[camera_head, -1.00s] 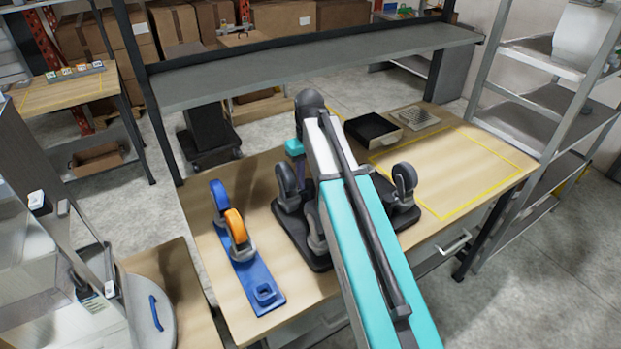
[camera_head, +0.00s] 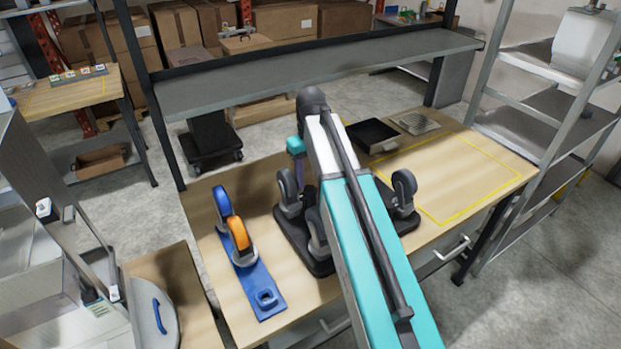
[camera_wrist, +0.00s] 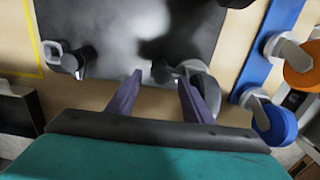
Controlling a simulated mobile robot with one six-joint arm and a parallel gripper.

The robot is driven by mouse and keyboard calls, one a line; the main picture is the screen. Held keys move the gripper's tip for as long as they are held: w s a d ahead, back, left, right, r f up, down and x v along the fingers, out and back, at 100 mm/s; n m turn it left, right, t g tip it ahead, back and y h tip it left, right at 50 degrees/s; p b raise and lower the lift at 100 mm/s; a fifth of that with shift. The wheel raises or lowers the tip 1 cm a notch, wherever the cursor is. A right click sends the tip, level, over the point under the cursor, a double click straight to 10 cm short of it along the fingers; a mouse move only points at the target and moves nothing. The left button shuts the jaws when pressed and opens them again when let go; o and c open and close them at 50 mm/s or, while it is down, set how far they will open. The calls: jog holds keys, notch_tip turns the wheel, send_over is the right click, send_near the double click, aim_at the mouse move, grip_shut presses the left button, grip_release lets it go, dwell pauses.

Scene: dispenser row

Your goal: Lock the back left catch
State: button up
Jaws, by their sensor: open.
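A black caster plate (camera_head: 292,255) with several upright casters lies on the wooden workbench (camera_head: 215,262). Its back left caster (camera_head: 288,190) stands beside my gripper (camera_head: 299,165); my arm hides part of the plate and the gripper's lower end. In the wrist view, my gripper (camera_wrist: 161,80) is open, its two purple fingers apart over the plate's edge. A small dark catch (camera_wrist: 162,71) shows between the fingertips, attached to the back left caster (camera_wrist: 204,88). Contact cannot be told. The back right caster (camera_wrist: 72,62) is at the left of that view.
A blue board (camera_head: 262,296) with a blue and an orange caster lies left of the plate. A black tray (camera_head: 371,135) and a grey grille (camera_head: 416,122) sit behind, right. A grey shelf (camera_head: 330,68) spans the back. The yellow-outlined area (camera_head: 455,180) is clear.

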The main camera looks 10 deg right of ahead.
aim_at(311, 189)
jog(key=shift+r+p, duration=1.25)
jog(key=shift+r, duration=1.1)
jog(key=shift+w, duration=0.1)
